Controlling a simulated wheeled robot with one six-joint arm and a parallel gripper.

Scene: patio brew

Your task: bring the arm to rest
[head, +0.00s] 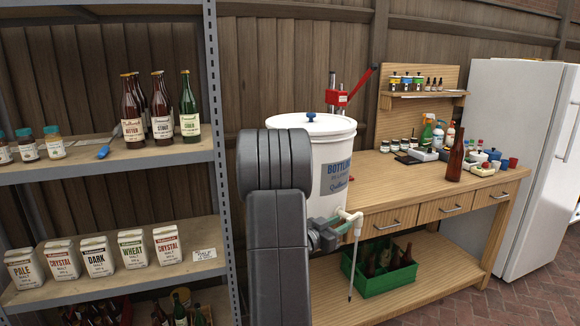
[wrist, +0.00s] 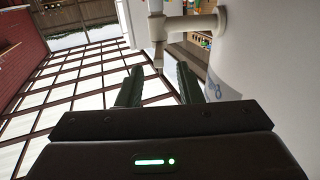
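My gripper (wrist: 157,78) shows in the wrist view with its two dark fingers apart. The bucket's pale tap and wand (head: 352,245) hang at the bench's front edge.
The wooden bench (head: 400,190) bears a brown bottle (head: 455,160), jars and small tools. A green crate (head: 375,278) of bottles sits on its lower shelf. A metal rack (head: 217,150) with bottles and malt bags stands left. A white fridge (head: 520,150) stands right.

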